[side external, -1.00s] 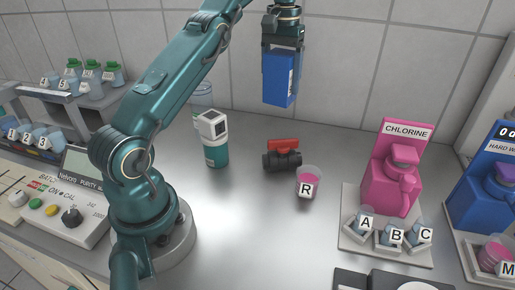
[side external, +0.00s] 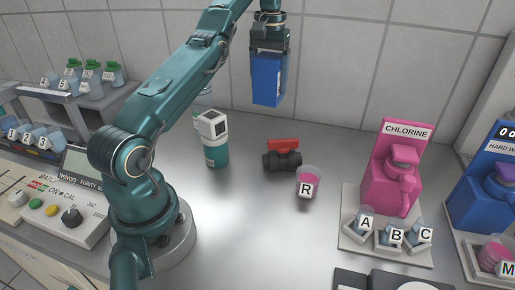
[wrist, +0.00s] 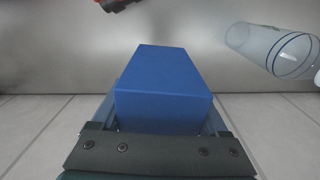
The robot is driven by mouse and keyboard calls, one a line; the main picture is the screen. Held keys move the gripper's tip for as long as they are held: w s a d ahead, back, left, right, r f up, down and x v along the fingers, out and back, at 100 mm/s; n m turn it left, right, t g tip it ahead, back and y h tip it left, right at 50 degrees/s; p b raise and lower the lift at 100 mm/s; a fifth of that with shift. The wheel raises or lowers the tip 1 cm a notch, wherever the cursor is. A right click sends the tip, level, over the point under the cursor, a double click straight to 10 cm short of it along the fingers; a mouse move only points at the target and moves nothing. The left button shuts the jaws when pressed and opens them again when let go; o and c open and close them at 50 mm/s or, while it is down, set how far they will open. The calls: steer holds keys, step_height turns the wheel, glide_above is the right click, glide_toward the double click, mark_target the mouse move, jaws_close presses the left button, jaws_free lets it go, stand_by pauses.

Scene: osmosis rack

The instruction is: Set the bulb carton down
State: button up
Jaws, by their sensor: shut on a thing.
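The bulb carton (side external: 267,80) is a blue upright box in the side external view, held high above the back of the bench near the tiled wall. My gripper (side external: 268,57) is shut on its upper end, and the carton hangs below the jaws, clear of the bench. In the wrist view the carton (wrist: 165,85) fills the middle, between the fingers of my gripper (wrist: 165,125). The carton's underside is hidden in the side external view.
A valve with a red handle (side external: 282,157) and a pink cup marked R (side external: 308,182) stand on the bench below. A white and teal bottle-like device (side external: 214,140) stands to their left, with a clear cylinder (wrist: 275,48) behind it. The front middle bench is bare.

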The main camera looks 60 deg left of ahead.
steer(key=shift+s+a+f+n, duration=0.2)
steer(key=shift+a+f, duration=0.1)
steer(key=shift+a, duration=0.35)
steer(key=shift+s+a+f+n, duration=0.2)
steer(key=shift+a+f, duration=0.1)
steer(key=shift+a, duration=0.3)
steer(key=shift+s+a+f, duration=0.1)
steer(key=shift+a+f, duration=0.1)
steer(key=shift+f, duration=1.6)
steer(key=shift+s+a+f, duration=0.1)
steer(key=shift+a+f, duration=0.1)
steer(key=shift+f, duration=1.65)
steer(key=shift+s+a+f, duration=0.1)
steer(key=shift+a+f, duration=0.1)
steer(key=shift+f, duration=1.6)
steer(key=shift+f, duration=0.15)
steer(key=o, duration=1.3)
steer(key=shift+c, duration=0.2)
step_height(320, 180, up, 8)
